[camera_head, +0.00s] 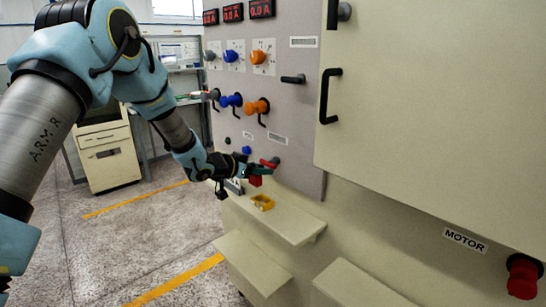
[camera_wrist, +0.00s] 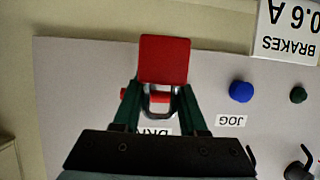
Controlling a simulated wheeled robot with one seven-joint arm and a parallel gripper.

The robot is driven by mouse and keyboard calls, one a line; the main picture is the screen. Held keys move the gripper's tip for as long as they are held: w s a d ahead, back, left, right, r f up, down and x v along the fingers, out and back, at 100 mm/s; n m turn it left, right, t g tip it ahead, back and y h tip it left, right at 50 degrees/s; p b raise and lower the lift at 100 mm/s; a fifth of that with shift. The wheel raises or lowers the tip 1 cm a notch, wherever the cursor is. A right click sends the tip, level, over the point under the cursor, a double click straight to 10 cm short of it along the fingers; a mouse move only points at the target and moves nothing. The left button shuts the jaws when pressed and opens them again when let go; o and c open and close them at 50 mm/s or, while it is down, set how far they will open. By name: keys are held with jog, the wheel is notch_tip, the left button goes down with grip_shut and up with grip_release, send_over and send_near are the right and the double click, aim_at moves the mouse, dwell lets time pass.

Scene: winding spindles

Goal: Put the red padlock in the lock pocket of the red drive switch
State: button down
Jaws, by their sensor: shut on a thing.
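My gripper (camera_head: 264,170) is shut on the red padlock (camera_head: 256,181) in front of the grey panel's lower part. In the wrist view the padlock's square red body (camera_wrist: 165,60) lies past the fingertips. Its metal shackle (camera_wrist: 147,102) sits between the two green fingers. The red drive switch (camera_head: 270,163) is right by the gripper in the head view. In the wrist view red parts of the switch (camera_wrist: 126,95) show behind the shackle, above a partly covered label. The lock pocket is hidden, and I cannot tell whether the shackle touches the switch.
A blue button (camera_wrist: 241,91) and a dark green one (camera_wrist: 298,95) sit beside the switch. Below the panel is a ledge (camera_head: 285,222) with a yellow tray (camera_head: 262,202). Blue and orange handles (camera_head: 257,106) stick out above. A cabinet door handle (camera_head: 327,96) is to the right.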

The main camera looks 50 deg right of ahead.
aim_at(278, 176)
jog(key=shift+s+d+r+g, duration=0.3)
jog(key=shift+s+d+r, duration=0.3)
jog(key=shift+d+r, duration=0.15)
jog(key=shift+s+d+r+m, duration=0.3)
jog(key=shift+d+r, duration=0.1)
jog(key=shift+f, duration=0.15)
jog(key=shift+f+b, duration=1.1)
jog(key=shift+f, duration=1.2)
jog(key=shift+a+f+b, duration=0.1)
jog(key=shift+f+b, duration=0.35)
jog(key=shift+f, duration=0.35)
jog(key=shift+w, duration=0.1)
jog(key=shift+w+a+f, duration=0.1)
jog(key=shift+a, duration=0.15)
jog(key=shift+f+b, duration=1.2)
jog(key=shift+f, duration=0.5)
